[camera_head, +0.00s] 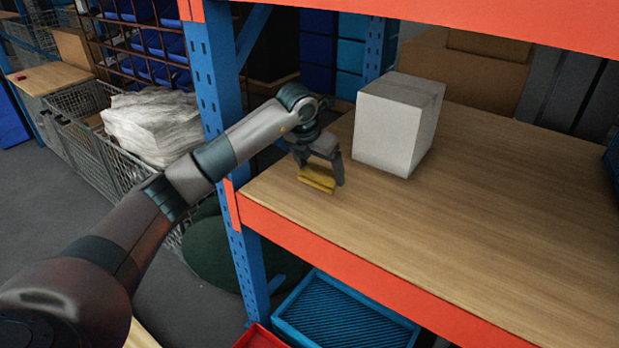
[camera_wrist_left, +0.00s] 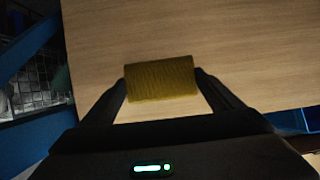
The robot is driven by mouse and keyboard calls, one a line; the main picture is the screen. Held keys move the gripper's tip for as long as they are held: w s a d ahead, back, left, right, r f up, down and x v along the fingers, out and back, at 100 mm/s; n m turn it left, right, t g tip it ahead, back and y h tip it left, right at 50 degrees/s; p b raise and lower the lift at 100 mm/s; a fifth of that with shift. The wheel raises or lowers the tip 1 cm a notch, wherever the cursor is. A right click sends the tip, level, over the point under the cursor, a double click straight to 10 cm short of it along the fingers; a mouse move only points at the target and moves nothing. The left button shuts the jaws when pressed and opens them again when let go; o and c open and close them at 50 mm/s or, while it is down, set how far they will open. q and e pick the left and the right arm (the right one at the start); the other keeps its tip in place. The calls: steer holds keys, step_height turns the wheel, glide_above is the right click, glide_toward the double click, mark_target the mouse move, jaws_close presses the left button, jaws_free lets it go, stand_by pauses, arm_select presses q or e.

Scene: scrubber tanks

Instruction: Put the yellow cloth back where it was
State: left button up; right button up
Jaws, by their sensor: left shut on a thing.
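The yellow cloth (camera_head: 317,179) is a small folded, ribbed piece at the left end of the wooden shelf board (camera_head: 480,190). My left gripper (camera_head: 320,176) is shut on it, with one finger at each side. In the left wrist view the cloth (camera_wrist_left: 160,79) sits between the two fingertips of the left gripper (camera_wrist_left: 161,82), over the wood. I cannot tell whether the cloth touches the board or hangs just above it. My right gripper is in neither view.
A white box (camera_head: 392,125) stands on the shelf just right of my left gripper. An orange beam (camera_head: 350,268) edges the shelf's front, and a blue upright (camera_head: 217,90) stands at its left. A blue crate (camera_head: 340,315) is below.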

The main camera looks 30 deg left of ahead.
mark_target(309, 171)
arm_select(q)
steer(key=shift+a+f+p, duration=0.2)
steer(key=shift+a+f, duration=0.15)
steer(key=shift+a, duration=0.3)
steer(key=shift+a+f+p, duration=0.15)
steer(key=shift+a+f, duration=0.15)
steer(key=shift+a, duration=0.3)
steer(key=shift+w+a+f, duration=0.1)
steer(key=shift+a+f, duration=0.25)
steer(key=shift+a, duration=0.05)
steer(key=shift+f+p, duration=0.3)
steer(key=shift+p, duration=0.1)
step_height(309, 171, down, 3)
steer(key=shift+f+p, duration=0.15)
steer(key=shift+p, duration=0.65)
steer(key=shift+f, duration=0.15)
